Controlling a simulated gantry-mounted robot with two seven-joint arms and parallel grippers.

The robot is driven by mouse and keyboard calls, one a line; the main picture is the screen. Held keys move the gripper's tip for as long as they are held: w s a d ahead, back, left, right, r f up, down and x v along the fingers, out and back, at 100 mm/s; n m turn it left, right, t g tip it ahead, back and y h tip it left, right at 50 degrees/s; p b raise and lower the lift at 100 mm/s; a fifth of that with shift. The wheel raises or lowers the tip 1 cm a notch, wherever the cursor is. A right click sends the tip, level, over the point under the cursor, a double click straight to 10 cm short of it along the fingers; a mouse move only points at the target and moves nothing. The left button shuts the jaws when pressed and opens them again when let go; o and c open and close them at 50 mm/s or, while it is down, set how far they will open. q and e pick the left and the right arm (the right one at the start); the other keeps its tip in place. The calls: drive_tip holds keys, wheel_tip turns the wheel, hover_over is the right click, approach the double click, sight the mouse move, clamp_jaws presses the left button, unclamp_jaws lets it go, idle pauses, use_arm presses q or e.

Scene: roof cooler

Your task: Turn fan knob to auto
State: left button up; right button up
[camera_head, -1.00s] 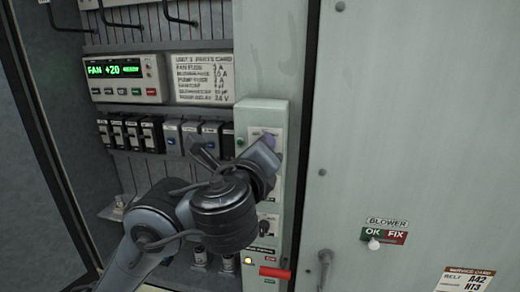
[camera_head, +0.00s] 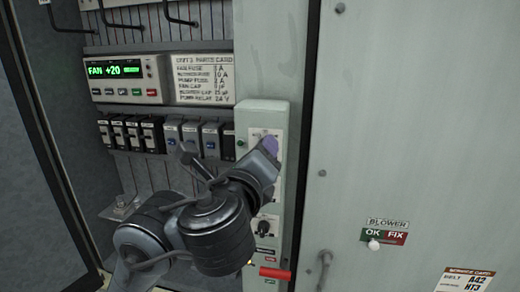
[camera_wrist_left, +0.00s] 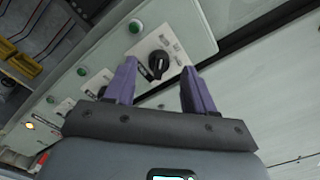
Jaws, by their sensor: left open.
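A black rotary knob (camera_wrist_left: 158,63) sits on a white label plate on the pale control strip (camera_head: 270,112); its lettering is too small to read. My left gripper (camera_wrist_left: 158,72) is open, with its purple fingers on either side of this knob in the wrist view. I cannot tell whether they touch it. In the head view the left gripper (camera_head: 268,150) is at the upper part of the strip and hides the knob there. A second black knob (camera_head: 264,228) is lower on the strip. My right gripper is not in view.
A green display (camera_head: 114,70) reads FAN +20. Rows of breakers (camera_head: 130,133) and blue-fronted relays (camera_head: 190,137) are left of the strip. A red handle (camera_head: 274,273) sticks out below. The large grey door panel (camera_head: 410,130) at right carries a BLOWER plate (camera_head: 384,234).

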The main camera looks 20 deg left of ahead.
use_arm(q)
drive_tip(key=s+d, duration=0.1)
drive_tip(key=s, duration=0.7)
drive_tip(key=shift+d, duration=0.15)
